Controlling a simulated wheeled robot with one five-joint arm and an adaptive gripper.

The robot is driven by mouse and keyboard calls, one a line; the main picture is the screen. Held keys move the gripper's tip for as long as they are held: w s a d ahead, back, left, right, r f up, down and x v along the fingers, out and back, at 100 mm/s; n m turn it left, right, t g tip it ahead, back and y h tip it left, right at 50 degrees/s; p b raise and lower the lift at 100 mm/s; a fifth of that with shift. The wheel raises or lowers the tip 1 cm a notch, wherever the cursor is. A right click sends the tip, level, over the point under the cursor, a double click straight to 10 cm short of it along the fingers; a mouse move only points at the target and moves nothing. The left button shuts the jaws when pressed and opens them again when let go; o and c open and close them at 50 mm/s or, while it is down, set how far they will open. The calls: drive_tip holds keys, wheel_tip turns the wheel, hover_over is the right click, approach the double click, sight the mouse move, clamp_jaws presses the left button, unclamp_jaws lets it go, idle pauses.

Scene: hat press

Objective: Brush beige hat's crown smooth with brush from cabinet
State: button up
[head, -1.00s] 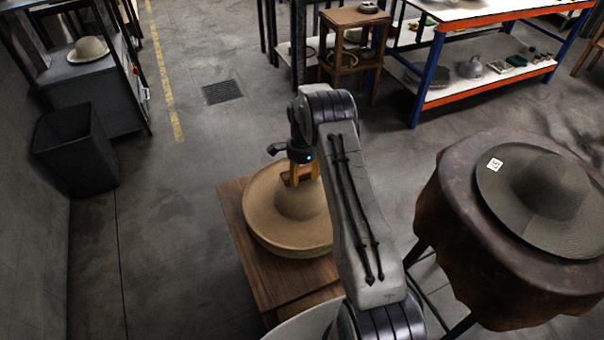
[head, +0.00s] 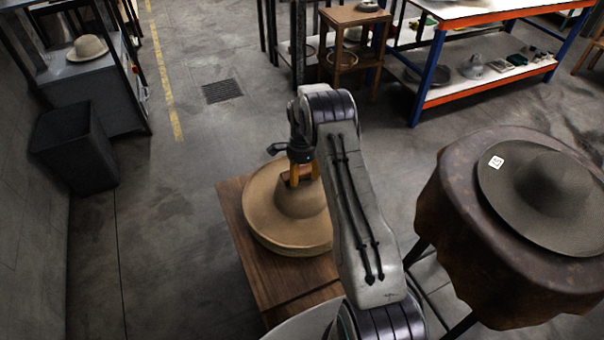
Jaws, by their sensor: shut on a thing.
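The beige hat (head: 265,222) lies brim down on a wooden cabinet (head: 243,262) in front of me. My arm covers the right part of its brim. My gripper (head: 302,172) points down at the hat's crown (head: 298,200). It is shut on a small brown brush (head: 288,178), of which only a part shows between the orange fingers. The brush is at the top of the crown; I cannot tell whether it touches the felt.
A dark grey hat (head: 550,200) with a white tag lies on a round, brown-covered stand (head: 450,240) at right. A dark bin (head: 75,150) and a grey cabinet with a pale hat (head: 87,47) stand at left. A blue-and-orange workbench (head: 432,75) is at the back. Floor beyond the hat is clear.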

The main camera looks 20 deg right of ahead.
drive_tip(key=shift+a, duration=0.1)
drive_tip(key=shift+a, duration=1)
drive_tip(key=shift+d+b, duration=0.15)
drive_tip(key=shift+b, duration=0.15)
drive_tip(key=shift+d+b, duration=0.6)
drive_tip(key=shift+d, duration=1.45)
drive_tip(key=shift+a+f, duration=0.1)
drive_tip(key=shift+a, duration=0.05)
drive_tip(key=shift+s+a+b, duration=0.1)
drive_tip(key=shift+a+b, duration=0.4)
drive_tip(key=shift+a, duration=1.6)
drive_tip(key=shift+d, duration=0.25)
drive_tip(key=shift+d+b, duration=0.4)
drive_tip(key=shift+d, duration=1.6)
